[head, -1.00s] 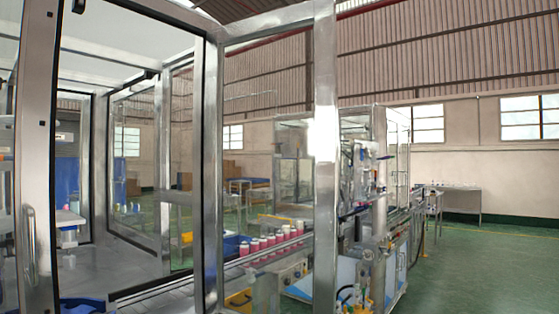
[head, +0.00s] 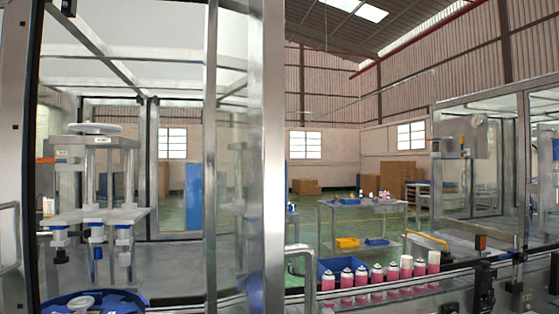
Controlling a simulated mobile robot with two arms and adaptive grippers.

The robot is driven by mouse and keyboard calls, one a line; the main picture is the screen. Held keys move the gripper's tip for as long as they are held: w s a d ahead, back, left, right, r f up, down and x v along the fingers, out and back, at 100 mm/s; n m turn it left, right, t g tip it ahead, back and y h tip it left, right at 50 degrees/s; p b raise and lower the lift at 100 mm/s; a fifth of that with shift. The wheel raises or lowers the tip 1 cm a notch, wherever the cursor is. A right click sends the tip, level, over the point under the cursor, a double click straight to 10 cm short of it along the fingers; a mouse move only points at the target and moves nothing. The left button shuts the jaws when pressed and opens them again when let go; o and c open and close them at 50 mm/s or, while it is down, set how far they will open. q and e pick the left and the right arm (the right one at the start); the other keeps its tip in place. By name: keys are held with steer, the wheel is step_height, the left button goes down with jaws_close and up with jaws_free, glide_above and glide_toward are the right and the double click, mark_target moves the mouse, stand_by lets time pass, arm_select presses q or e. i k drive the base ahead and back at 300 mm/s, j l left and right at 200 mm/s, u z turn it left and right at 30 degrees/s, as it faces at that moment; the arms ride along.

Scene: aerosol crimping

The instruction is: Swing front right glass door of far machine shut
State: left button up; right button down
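A metal-framed glass enclosure fills the left of the head view. Its thick metal post (head: 272,130) stands near the middle, with a bent handle (head: 303,262) beside its lower part. A narrow glass pane (head: 232,160) shows left of the post. Another frame with a handle (head: 10,225) stands at the left edge. A second glass-walled machine (head: 460,150) stands farther off at the right. I cannot tell which framed pane is the front right door of the far machine, or how far it is open. Neither of my grippers is in view.
A conveyor (head: 400,292) with several pink-and-white cans (head: 376,280) runs along the bottom right. A press with a white handwheel (head: 95,129) stands inside the left enclosure. A metal table (head: 360,203), cardboard boxes (head: 305,187) and open green floor lie behind.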

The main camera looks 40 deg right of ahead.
mark_target(246, 252)
steer(key=i+l+u, duration=0.1)
steer(key=l, duration=0.4)
steer(key=i+l, duration=0.1)
steer(key=l, duration=0.4)
steer(key=i+l+u, duration=0.15)
steer(key=l, duration=0.3)
